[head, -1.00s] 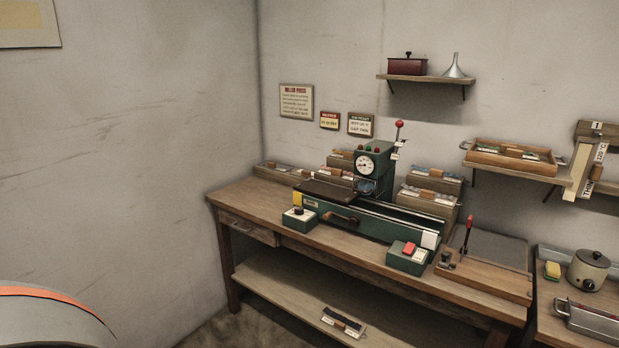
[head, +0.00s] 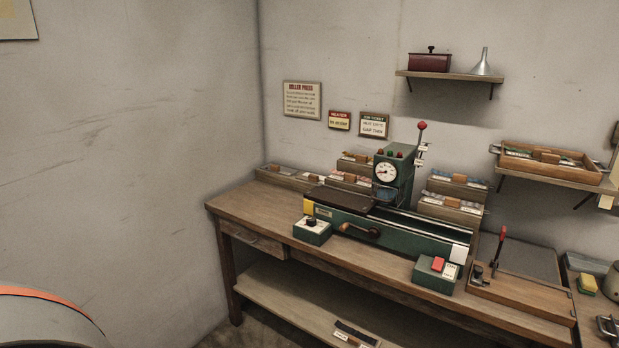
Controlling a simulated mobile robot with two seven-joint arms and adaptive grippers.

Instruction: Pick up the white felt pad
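I cannot make out a white felt pad for certain in the head view. A small white patch (head: 461,253) shows at the right end of the green press (head: 345,224), but I cannot tell what it is. The press stands on the wooden workbench (head: 240,208), with a dial and a red-knobbed lever. Neither of my grippers is in view.
A green box with a red button (head: 436,271) and a green knob box (head: 312,231) sit at the bench front. A board with a red-handled lever (head: 520,290) is at the right. A yellow sponge-like block (head: 587,284) lies farther right. A wall shelf (head: 450,75) hangs above.

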